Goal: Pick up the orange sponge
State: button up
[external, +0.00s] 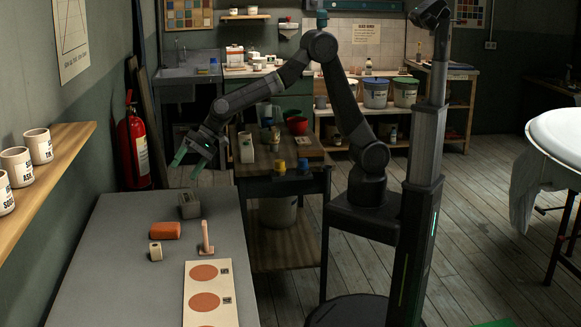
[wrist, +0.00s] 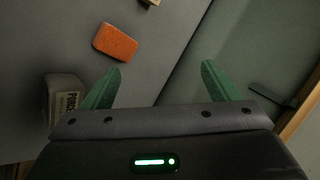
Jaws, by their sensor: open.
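The orange sponge (external: 165,230) lies flat on the grey table (external: 110,283) in the external view. In the wrist view the orange sponge (wrist: 115,42) lies ahead of the fingers, left of centre. My gripper (external: 187,163) hangs in the air above the far end of the table, its green fingers spread apart with nothing between them. In the wrist view my gripper (wrist: 161,82) is open, and the sponge is beyond the left fingertip and apart from it.
A lettered block (wrist: 62,95) is by the left finger.

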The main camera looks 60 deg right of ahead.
notch_tip(320, 180, down, 6)
jog(key=s+a+f+m+t+y+b, duration=0.1)
jog(key=s+a+m+t+y+b, duration=0.1)
jog(key=m+b, duration=0.5)
jog(key=m+t+h+b, duration=0.1)
jog(key=m+t+b, duration=0.5)
jog(key=m, duration=1.3)
send_near(170, 225)
jog(key=shift+s+d+r, duration=0.2)
jog(key=shift+s+r, duration=0.15)
jog(key=shift+s, duration=0.1)
jog(key=shift+s+d+r, duration=0.2)
jog(key=shift+s+r, duration=0.2)
jog(key=shift+s, duration=0.1)
jog(key=shift+d+f+m, duration=0.1)
jog(key=shift+d+m, duration=0.05)
jog(key=shift+m, duration=0.35)
jog(key=shift+w+f+h, duration=0.1)
jog(key=shift+h, duration=0.2)
jog(key=shift+w+a+f, duration=0.1)
jog(key=shift+w+a, duration=0.1)
jog(key=shift+w, duration=0.1)
jog(key=x, duration=0.6)
jog(key=shift+w+a+f+p, duration=0.1)
jog(key=shift+w+a+p, duration=0.1)
jog(key=shift+p, duration=0.15)
jog(key=shift+p+x, duration=1)
jog(key=shift+x, duration=2.05)
jog(key=shift+s+a, duration=0.15)
